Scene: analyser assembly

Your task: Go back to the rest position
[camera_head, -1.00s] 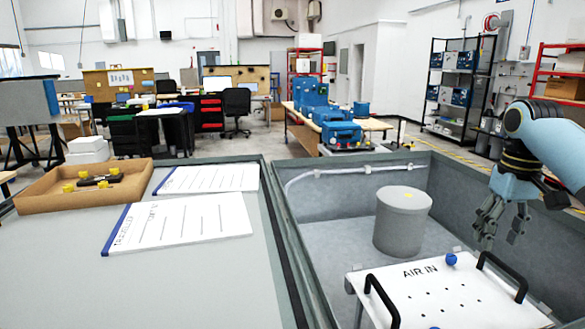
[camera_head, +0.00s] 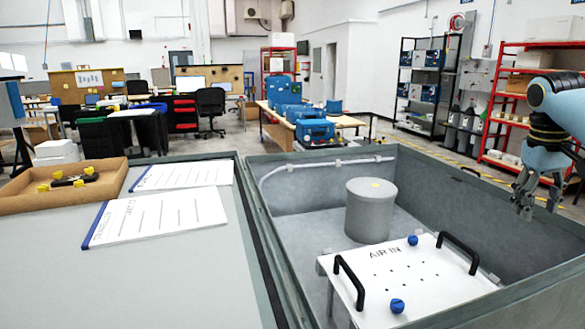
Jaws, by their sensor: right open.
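My right gripper (camera_head: 538,195) hangs at the right side, with its fingers pointing down and spread apart, empty. It is over the right part of the grey open enclosure (camera_head: 285,165). It is apart from the white AIR IN plate (camera_head: 402,283), which lies below and to its left. The plate has two black handles and two blue knobs, one blue knob (camera_head: 412,240) at the back edge and one blue knob (camera_head: 397,306) at the front. A grey cylinder (camera_head: 370,212) stands behind the plate. My left gripper is not in view.
A grey table top (camera_head: 180,275) at the left holds two white sheets (camera_head: 155,217) and a brown tray (camera_head: 20,202) with yellow-capped parts. Enclosure walls stand around the plate. Red shelves (camera_head: 498,100) stand at the back right. The table's front area is clear.

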